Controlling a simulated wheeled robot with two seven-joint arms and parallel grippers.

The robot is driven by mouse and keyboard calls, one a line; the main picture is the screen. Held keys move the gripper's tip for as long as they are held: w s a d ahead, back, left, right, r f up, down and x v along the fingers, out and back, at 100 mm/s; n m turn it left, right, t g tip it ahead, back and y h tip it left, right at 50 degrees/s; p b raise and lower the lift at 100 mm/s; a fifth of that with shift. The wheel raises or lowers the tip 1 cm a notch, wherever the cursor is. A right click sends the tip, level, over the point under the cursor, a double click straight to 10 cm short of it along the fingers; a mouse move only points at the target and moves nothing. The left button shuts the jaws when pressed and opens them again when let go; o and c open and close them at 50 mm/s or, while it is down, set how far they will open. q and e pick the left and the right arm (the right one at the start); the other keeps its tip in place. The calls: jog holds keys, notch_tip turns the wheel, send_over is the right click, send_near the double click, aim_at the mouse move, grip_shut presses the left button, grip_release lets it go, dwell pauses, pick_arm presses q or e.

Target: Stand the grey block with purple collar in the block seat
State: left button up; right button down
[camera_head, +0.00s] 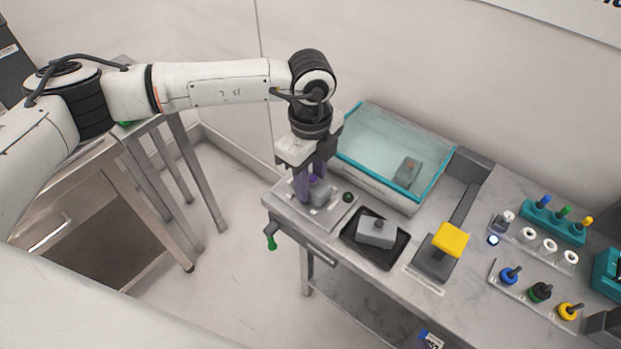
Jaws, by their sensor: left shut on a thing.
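My left gripper (311,184) points down over a light metal plate (326,221) at the table's left end, which looks like the block seat. It is shut on the grey block with purple collar (321,194); purple shows between and beside the fingers. The fingers hide much of the block, and I cannot tell whether it touches the plate. My right gripper is not in view.
A black tray (351,251) holding a grey block (376,231) is right of the plate. Behind stands a teal-rimmed clear bin (432,196) with a grey piece inside. A yellow-topped grey device (451,240) and coloured knobs (540,292) lie further right.

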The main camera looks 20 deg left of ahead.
aim_at(311, 178)
pick_arm(q)
jog(key=shift+f, duration=0.2)
jog(key=o, duration=1.2)
jog(key=shift+r, duration=0.1)
notch_tip(311, 178, up, 12)
jog(key=shift+r+b, duration=0.15)
jog(key=shift+b, duration=0.25)
